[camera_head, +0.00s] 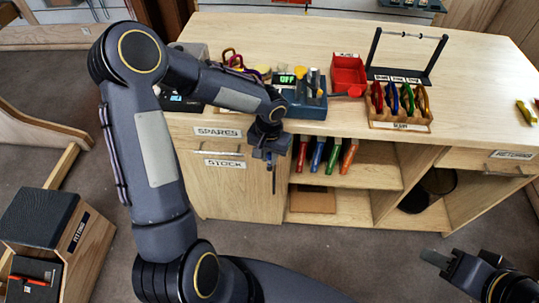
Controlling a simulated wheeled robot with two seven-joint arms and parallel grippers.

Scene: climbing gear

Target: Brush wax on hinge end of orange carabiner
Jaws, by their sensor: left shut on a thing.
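My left gripper (268,156) hangs in front of the bench's front edge, pointing down. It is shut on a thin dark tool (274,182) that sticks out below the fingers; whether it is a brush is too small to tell. A wooden rack (400,126) on the bench top holds several coloured carabiners in a row. The rightmost, a yellow-orange carabiner (423,103), stands upright there; its hinge end is too small to make out. My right gripper (437,259) is low at the lower right, away from the bench, and its finger gap is unclear.
A blue-grey device (308,108) with a green "OFF" display stands behind my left gripper. A red bin (348,75), a dark bar stand (432,62) and a small yellow item (526,112) are on the bench (480,90). Several coloured items stand on the shelf below.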

